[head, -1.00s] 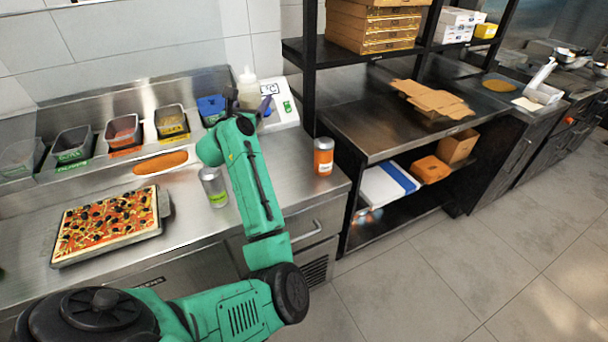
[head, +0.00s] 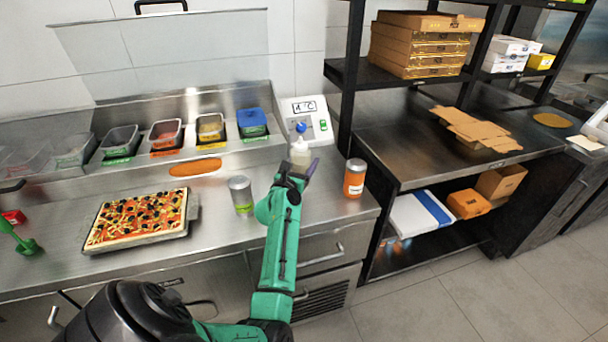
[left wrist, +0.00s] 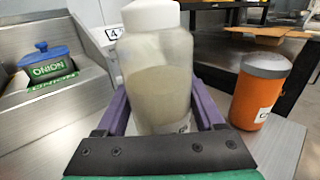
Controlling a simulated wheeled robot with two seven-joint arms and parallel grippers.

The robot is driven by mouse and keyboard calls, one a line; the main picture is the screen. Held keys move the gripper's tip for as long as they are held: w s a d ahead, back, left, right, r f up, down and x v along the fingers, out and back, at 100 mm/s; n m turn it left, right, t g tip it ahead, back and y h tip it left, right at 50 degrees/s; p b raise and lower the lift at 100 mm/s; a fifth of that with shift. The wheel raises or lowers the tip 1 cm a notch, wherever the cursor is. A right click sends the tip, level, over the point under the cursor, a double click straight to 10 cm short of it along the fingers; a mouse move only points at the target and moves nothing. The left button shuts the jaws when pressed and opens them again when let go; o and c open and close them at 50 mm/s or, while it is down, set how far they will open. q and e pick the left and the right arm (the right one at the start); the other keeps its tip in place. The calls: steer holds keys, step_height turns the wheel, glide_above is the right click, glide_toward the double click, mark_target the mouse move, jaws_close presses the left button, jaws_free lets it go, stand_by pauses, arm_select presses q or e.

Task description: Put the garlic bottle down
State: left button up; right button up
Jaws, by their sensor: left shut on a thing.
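The garlic bottle (head: 300,152) is translucent with pale contents and a white cap. It stands upright between the purple fingers of my left gripper (head: 298,170), which is shut on it. It fills the middle of the left wrist view (left wrist: 158,75). The gripper is over the steel counter (head: 225,232), in front of the white display unit (head: 307,118). The bottle's base is hidden by the gripper, so I cannot tell whether it touches the counter. My right gripper is not in view.
A pizza on a tray (head: 192,212) lies farther left. Topping tubs, including the blue onion tub (head: 252,120), line the back. Black shelving (head: 345,110) stands right.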

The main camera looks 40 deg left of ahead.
mark_target(304, 172)
arm_select(q)
step_height(304, 172, down, 3)
steer(key=shift+f+b, duration=0.15)
steer(key=shift+b, duration=0.25)
steer(key=shift+f, duration=0.35)
steer(key=shift+f, duration=0.1)
steer(key=o, duration=1.4)
steer(key=shift+r, duration=0.25)
steer(key=p+v, duration=0.2)
steer(key=v, duration=1)
steer(key=shift+f+p, duration=0.1)
steer(key=shift+p, duration=0.3)
